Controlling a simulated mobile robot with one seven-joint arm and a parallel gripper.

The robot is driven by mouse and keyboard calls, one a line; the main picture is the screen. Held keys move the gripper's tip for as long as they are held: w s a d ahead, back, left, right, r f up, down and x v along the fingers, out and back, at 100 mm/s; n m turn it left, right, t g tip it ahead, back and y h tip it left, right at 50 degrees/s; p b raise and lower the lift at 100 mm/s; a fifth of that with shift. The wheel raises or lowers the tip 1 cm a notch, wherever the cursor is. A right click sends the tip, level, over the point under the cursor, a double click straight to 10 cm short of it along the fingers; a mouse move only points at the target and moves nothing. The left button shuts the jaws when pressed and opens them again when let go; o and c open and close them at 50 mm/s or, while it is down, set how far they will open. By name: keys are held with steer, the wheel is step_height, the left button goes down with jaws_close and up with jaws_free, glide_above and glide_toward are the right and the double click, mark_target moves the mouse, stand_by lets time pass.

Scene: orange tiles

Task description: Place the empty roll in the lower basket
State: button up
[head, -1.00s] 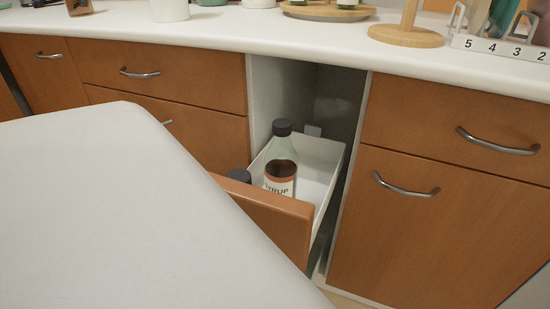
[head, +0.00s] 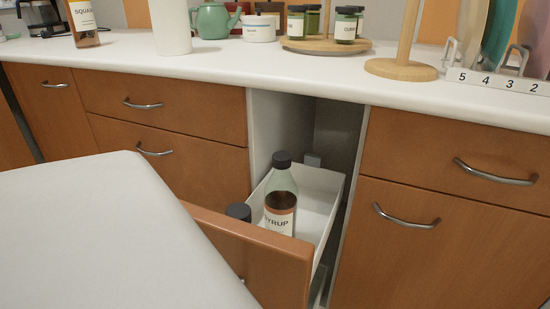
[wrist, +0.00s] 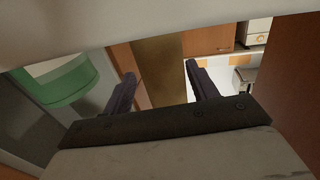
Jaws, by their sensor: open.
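No loose empty roll can be made out in either view. An upright wooden holder (head: 407,38) with a round base stands on the counter at the right in the head view; I cannot tell whether a cardboard tube is on its post. The pull-out unit (head: 330,190) under the counter is open, and its white upper basket holds a syrup bottle (head: 281,205) and a second dark-capped bottle (head: 238,211). Below it, only a sliver of a lower pale part shows. My gripper (wrist: 158,72) is open in the wrist view, with nothing seen between its fingers.
A large white surface (head: 90,230) fills the left foreground. The counter (head: 230,62) carries a white cylinder (head: 172,25), a green teapot (head: 213,20), a jar tray (head: 325,44) and a numbered plate rack (head: 500,80). A green-banded object (wrist: 70,85) is left of the gripper.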

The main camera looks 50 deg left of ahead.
steer(key=p+v, duration=0.1)
steer(key=v, duration=0.9)
steer(key=shift+d+p, duration=0.3)
steer(key=shift+p, duration=0.1)
